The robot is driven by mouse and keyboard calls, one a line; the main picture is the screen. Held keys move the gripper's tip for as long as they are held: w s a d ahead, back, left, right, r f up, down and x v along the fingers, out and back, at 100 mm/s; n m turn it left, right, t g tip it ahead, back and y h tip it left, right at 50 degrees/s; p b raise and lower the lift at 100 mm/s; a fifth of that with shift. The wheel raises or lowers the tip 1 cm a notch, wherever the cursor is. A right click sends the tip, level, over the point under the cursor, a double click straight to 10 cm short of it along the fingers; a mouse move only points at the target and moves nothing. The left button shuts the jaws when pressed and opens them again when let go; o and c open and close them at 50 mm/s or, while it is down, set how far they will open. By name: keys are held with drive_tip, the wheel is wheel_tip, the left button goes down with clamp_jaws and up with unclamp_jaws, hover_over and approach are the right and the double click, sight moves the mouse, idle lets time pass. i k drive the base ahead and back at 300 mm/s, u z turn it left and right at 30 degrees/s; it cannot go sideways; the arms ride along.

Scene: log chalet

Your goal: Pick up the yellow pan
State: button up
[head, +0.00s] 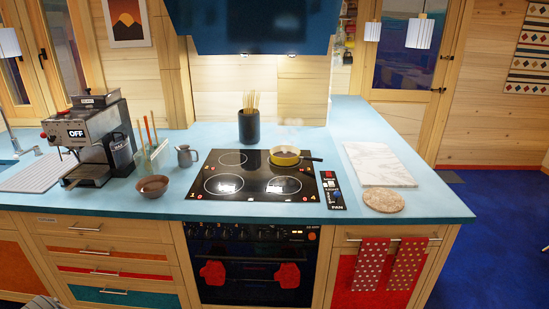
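The yellow pan (284,157) sits on the back right burner of the black cooktop (256,196). It is small and round, with a dark handle (311,159) pointing right. Faint steam seems to show above it. My gripper is not in the head view.
A dark canister of sticks (248,125) stands behind the pan to the left. A marble board (379,163) and a round cork mat (383,200) lie to the right, beside a small control panel (332,190). A blue hood (250,27) hangs above. A coffee machine (88,137) stands left.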

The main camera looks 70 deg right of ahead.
sight(284, 154)
drive_tip(key=u, duration=0.15)
drive_tip(key=i, duration=1.8)
drive_tip(key=z, duration=2.5)
